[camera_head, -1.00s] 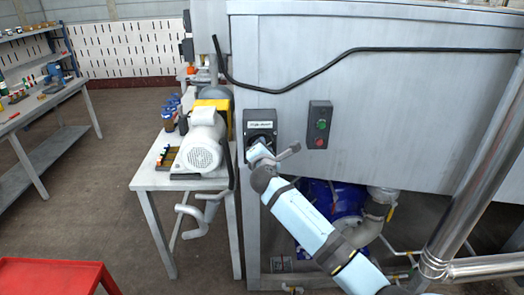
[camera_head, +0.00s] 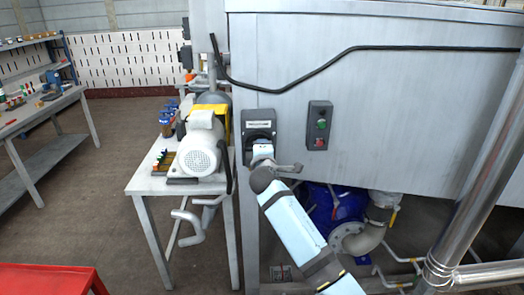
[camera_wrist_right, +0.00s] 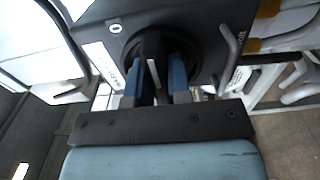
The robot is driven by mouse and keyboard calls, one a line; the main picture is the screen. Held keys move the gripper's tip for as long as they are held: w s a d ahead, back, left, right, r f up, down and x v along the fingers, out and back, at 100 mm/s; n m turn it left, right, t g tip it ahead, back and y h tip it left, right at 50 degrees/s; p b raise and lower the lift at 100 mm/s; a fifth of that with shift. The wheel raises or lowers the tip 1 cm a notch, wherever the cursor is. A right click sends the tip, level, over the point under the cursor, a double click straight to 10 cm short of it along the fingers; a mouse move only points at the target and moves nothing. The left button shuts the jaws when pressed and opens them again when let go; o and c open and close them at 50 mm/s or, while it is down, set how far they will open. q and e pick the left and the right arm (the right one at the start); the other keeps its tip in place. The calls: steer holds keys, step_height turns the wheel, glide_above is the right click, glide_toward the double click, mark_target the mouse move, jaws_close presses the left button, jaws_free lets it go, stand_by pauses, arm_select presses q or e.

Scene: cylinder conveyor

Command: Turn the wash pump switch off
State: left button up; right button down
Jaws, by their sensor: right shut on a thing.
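The wash pump switch (camera_head: 259,124) is a dark box with a white label strip, fixed to the grey metal panel left of the button box. My right gripper (camera_head: 262,150) is at its front and hides most of the knob in the head view. In the right wrist view the switch box (camera_wrist_right: 200,22) fills the top, with a round black dial and a knob (camera_wrist_right: 153,75) that has a pale line. My right gripper (camera_wrist_right: 160,85) has its blue fingers shut on this knob, one on each side. My left gripper is in neither view.
A button box (camera_head: 319,125) with green and red buttons is right of the switch. A white motor (camera_head: 201,150) stands on a table (camera_head: 150,182) to the left. A black cable (camera_head: 300,78) crosses the panel. A steel pipe (camera_head: 465,185) rises at right.

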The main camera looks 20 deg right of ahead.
stand_by(0.5)
steer(key=c, duration=1.1)
jaws_free()
steer(key=shift+o, duration=0.2)
steer(key=v, duration=1.4)
